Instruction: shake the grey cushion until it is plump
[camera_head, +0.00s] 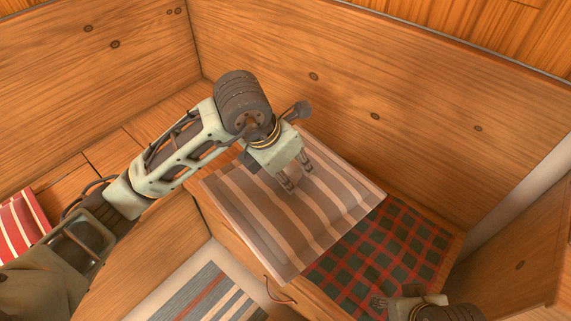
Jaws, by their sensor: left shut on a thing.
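The grey cushion (325,207), a flat-looking square with brown-grey and pale stripes, is at the middle of the head view over the wooden bench. My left gripper (296,180) reaches down onto its upper middle and is shut on its fabric. The fingertips hide the pinched spot. The cushion overlaps part of the tartan pad; I cannot tell whether it rests on the bench or hangs just above it. My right gripper (379,303) is at the bottom edge, low over the tartan pad and apart from the cushion; its jaw opening is unclear.
The red and green tartan pad (405,247) covers the bench to the right. Wooden walls close off the back and left. A red-striped cushion (20,228) lies at far left. A thin leather pull (280,293) shows on the bench front. A striped rug (210,297) lies below.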

